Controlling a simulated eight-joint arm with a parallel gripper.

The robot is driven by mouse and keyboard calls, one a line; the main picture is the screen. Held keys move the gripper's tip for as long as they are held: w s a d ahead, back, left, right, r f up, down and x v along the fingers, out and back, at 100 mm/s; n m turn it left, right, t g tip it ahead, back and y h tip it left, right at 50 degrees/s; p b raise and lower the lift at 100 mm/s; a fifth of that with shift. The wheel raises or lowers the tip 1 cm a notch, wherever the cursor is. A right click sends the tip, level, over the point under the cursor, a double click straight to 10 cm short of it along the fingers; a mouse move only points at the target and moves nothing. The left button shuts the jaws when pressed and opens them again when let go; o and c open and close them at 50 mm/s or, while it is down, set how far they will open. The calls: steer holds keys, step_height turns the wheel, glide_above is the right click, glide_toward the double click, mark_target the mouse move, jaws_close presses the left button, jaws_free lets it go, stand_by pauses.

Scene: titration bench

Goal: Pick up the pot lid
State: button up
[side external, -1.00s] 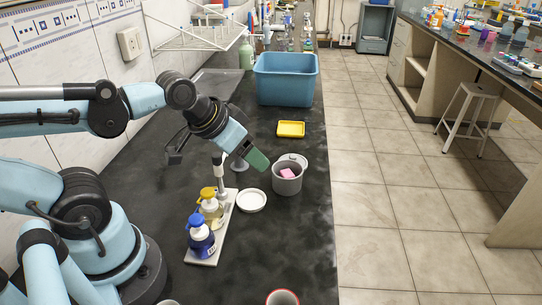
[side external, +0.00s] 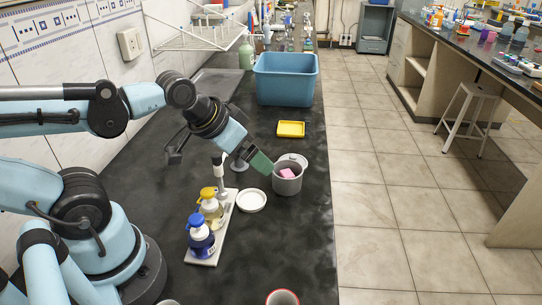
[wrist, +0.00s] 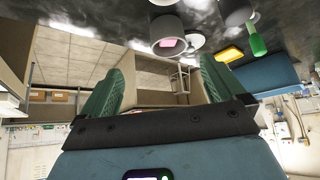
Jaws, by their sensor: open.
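The grey pot (side external: 287,184) stands upright on the dark bench with a pink block (side external: 289,174) inside; it also shows in the wrist view (wrist: 168,31). A round, light grey disc that looks like the pot lid (side external: 293,158) lies just behind the pot, partly hidden by it. In the wrist view the lid (wrist: 196,42) shows beside the pot. My gripper (side external: 265,165) is just left of the pot's rim in the side view, above the bench. Its green fingers are apart and empty in the wrist view (wrist: 163,73).
A white dish (side external: 251,201) lies left of the pot, with pump bottles (side external: 205,225) on a white tray (side external: 225,229) in front. A yellow tray (side external: 291,129) and a blue tub (side external: 286,80) are behind. The bench's right edge is close to the pot.

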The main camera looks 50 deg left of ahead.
steer(key=w+a+r+g, duration=0.2)
steer(key=w+r, duration=0.1)
steer(key=w, duration=0.3)
steer(key=m+g, duration=0.2)
steer(key=g, duration=0.3)
glide_above(293, 156)
step_height(293, 156, down, 5)
step_height(293, 156, down, 12)
steer(key=shift+w+r, duration=0.1)
steer(key=shift+c, duration=0.5)
steer(key=c, duration=0.7)
